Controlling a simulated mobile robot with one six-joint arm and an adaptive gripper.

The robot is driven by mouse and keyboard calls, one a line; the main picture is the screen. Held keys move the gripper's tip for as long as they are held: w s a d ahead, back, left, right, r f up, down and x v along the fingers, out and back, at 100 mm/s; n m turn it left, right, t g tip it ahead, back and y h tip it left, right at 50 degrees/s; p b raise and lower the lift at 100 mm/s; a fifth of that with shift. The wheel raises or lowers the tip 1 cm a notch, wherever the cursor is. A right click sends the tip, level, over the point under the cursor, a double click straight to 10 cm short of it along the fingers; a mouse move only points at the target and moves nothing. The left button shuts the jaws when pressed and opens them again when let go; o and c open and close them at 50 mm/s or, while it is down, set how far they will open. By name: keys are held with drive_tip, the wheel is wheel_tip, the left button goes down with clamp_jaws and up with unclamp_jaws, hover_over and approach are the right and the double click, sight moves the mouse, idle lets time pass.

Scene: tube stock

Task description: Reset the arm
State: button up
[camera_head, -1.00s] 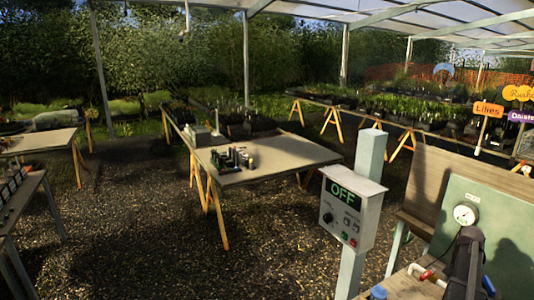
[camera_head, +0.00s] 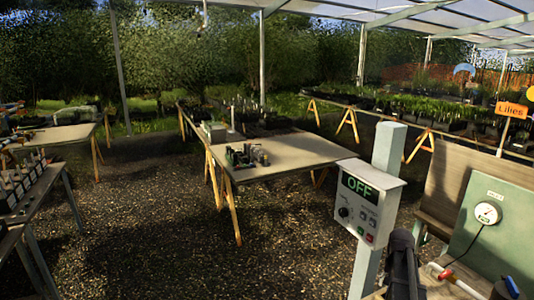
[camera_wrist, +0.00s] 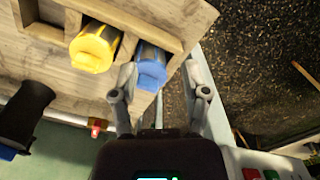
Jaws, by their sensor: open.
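My gripper (camera_wrist: 160,80) is open in the wrist view, its two grey fingers spread apart. A blue capped cylinder (camera_wrist: 152,70) shows between and beyond the fingertips, in a slot of a wooden rack (camera_wrist: 40,70). The left finger overlaps the blue cylinder's edge in the picture; I cannot tell whether they touch. A yellow capped cylinder (camera_wrist: 92,50) sits in the neighbouring slot to the left. Nothing is visibly held. In the head view, a dark part, probably my arm, rises at the bottom right; the gripper itself is not clear there.
A control box reading OFF (camera_head: 368,200) stands on a post (camera_head: 386,150) close to the arm. A green panel with a gauge (camera_head: 487,213) and a red-handled valve (camera_head: 445,273) are at right. A table (camera_head: 290,155) stands mid-view; the gravel floor (camera_head: 170,240) is open.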

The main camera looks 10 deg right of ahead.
drive_tip(key=s+a+f+n+b, duration=0.1)
drive_tip(key=s+a+f+n, duration=0.1)
drive_tip(key=a, duration=0.9)
drive_tip(key=s+a+f+n+b, duration=0.2)
drive_tip(key=s+a+n, duration=0.1)
drive_tip(key=a, duration=0.8)
drive_tip(key=s+a+f+n+b, duration=0.1)
drive_tip(key=s+a+n+b, duration=0.1)
drive_tip(key=a, duration=0.9)
drive_tip(key=shift+s+a+f+n, duration=0.2)
drive_tip(key=shift+f+n, duration=0.2)
drive_tip(key=shift+n, duration=0.4)
